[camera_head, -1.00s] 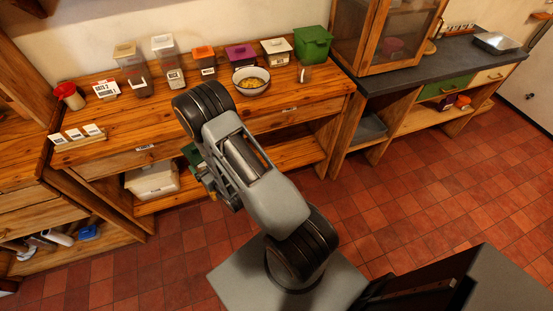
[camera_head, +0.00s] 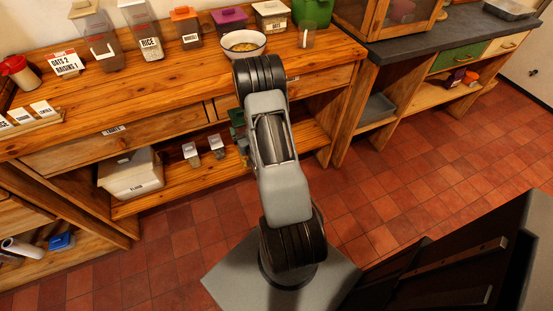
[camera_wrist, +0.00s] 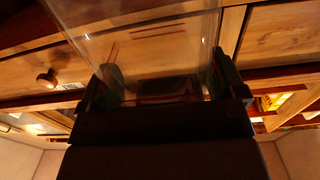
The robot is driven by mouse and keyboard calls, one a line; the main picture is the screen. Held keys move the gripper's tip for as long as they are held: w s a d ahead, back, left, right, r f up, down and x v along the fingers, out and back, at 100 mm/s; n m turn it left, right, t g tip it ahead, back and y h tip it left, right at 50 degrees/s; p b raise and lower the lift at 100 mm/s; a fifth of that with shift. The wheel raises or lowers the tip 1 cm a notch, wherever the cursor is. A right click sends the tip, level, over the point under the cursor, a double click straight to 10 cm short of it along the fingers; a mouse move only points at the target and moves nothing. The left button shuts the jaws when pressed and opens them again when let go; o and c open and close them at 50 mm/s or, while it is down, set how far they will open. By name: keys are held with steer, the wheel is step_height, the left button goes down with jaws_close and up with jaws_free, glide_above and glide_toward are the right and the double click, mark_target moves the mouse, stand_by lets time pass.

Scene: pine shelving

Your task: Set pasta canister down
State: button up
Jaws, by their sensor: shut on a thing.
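My gripper (camera_wrist: 163,85) is shut on a clear, see-through canister (camera_wrist: 150,42) in the wrist view. The canister lies between the two finger pads, and wooden drawer fronts show through it. It looks empty or nearly so, and no label on it can be read. In the head view my gripper (camera_head: 240,132) is in front of the pine counter, below the countertop's front edge. My arm hides most of it there, and I cannot make out the held canister in that view.
The pine counter (camera_head: 150,98) carries labelled canisters, including rice (camera_head: 148,42), and a bowl (camera_head: 243,44). On its lower shelf (camera_head: 165,185) stand a flour bin (camera_head: 130,175) and two small clear canisters (camera_head: 191,153). Bare countertop lies along the front. A grey-topped counter (camera_head: 425,45) adjoins at right.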

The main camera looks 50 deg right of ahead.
steer(key=s+d+f+h+b, duration=0.1)
steer(key=s+d+f+b, duration=0.3)
steer(key=d+f+b, duration=0.45)
steer(key=s+d+f+b, duration=0.5)
steer(key=d+f+b, duration=0.3)
steer(key=d, duration=0.1)
steer(key=w+d+f+b, duration=0.2)
steer(key=w+d+b, duration=0.1)
steer(key=w, duration=0.5)
steer(key=w+d+f+y+b, duration=0.1)
steer(key=w+d+b, duration=0.3)
steer(key=w, duration=0.5)
steer(key=shift+f+b, duration=0.3)
steer(key=shift+f, duration=0.4)
steer(key=shift+s+d+f, duration=0.1)
steer(key=shift+f, duration=0.05)
steer(key=o, duration=1.4)
steer(key=shift+f, duration=0.1)
steer(key=shift+c, duration=0.2)
